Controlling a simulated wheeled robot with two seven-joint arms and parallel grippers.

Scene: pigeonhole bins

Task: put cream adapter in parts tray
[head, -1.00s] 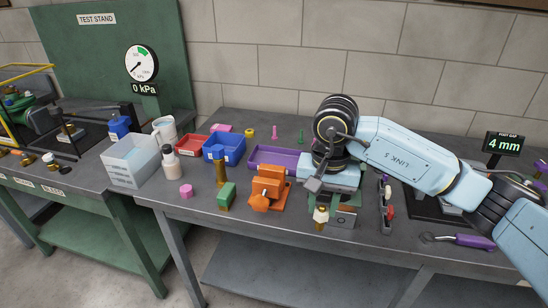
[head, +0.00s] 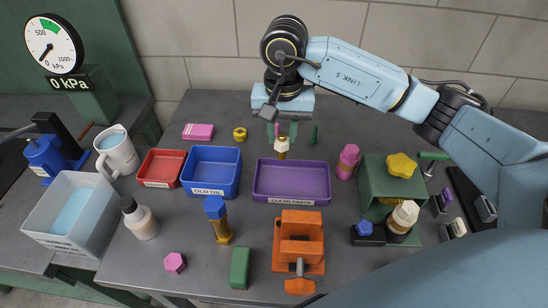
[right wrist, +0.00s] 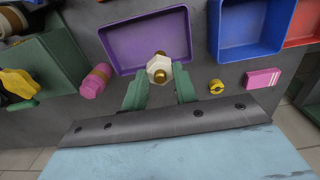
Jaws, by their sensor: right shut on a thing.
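The cream adapter (head: 282,146) has a cream hex collar and brass ends. My right gripper (head: 283,135) is shut on it and holds it near the back edge of the purple parts tray (head: 257,179), labelled CLEAN PARTS. In the right wrist view the adapter (right wrist: 159,70) sits between the green fingertips (right wrist: 159,88) and overlaps the edge of the tray (right wrist: 124,59). I see no other part in the tray. How high the adapter is above the tray is hard to tell. My left gripper is not in view.
A blue OLD OIL tray (head: 211,167) and a red tray (head: 161,168) stand left of the purple one. An orange vise (head: 299,240) stands in front. A green stand (head: 373,172) with a yellow knob and a pink bottle (head: 348,161) are to the right.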

